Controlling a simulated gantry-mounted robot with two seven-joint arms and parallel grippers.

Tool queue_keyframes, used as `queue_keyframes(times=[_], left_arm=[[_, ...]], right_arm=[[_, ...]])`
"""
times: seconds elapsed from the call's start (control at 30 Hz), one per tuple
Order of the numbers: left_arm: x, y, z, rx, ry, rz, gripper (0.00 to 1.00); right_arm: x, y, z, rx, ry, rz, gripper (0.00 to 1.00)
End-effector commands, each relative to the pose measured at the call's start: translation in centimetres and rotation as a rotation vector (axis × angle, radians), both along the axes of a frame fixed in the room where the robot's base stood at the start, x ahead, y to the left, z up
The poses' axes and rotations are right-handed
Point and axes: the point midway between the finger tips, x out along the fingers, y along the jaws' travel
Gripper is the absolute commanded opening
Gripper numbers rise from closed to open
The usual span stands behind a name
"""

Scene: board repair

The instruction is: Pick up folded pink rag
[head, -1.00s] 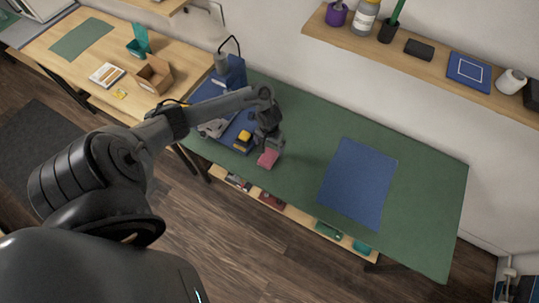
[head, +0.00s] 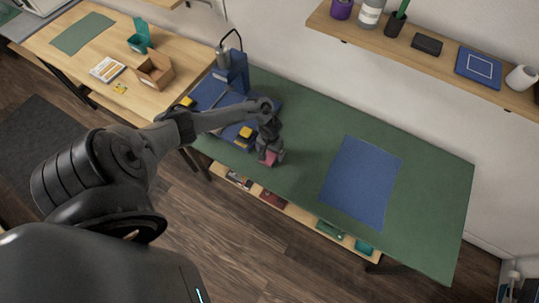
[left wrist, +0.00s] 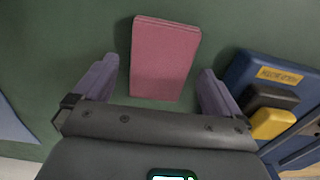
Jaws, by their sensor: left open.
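The folded pink rag (left wrist: 164,58) lies flat on the green mat in the left wrist view, between and just beyond the two fingers of my left gripper (left wrist: 158,84). The fingers are spread wider than the rag, one to each side, and do not visibly touch it. In the head view my left gripper (head: 270,157) is low over the green mat, and only part of the pink rag (head: 270,158) shows under it; the rest is hidden. My right gripper is not in view.
A blue station (head: 215,96) with a yellow-and-black part (head: 245,133) stands left of the gripper. A blue mat (head: 361,182) lies to the right on the green work surface (head: 430,190). A shelf (head: 430,59) with bottles runs along the wall. The right of the surface is clear.

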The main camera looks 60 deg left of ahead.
Motion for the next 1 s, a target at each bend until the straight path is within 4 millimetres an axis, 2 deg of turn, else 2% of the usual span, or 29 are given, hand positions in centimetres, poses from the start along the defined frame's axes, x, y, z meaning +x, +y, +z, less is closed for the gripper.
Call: queue_keyframes(times=[0.17,0.2,0.57,0.87,1.0], left_arm=[[0.01,-0.02,0.00,-0.001,-0.001,0.000,0.99],[0.01,-0.02,0.01,0.000,0.000,0.000,0.96],[-0.01,-0.02,0.01,0.000,0.000,0.000,0.41],[0.00,-0.01,0.15,0.000,0.000,0.000,0.39],[0.04,-0.02,0.84,-0.001,-0.002,-0.001,0.39]], right_arm=[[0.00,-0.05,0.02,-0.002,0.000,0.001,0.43],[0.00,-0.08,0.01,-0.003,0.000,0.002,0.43],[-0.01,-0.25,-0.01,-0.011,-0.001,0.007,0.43],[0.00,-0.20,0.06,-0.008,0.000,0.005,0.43],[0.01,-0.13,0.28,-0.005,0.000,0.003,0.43]])
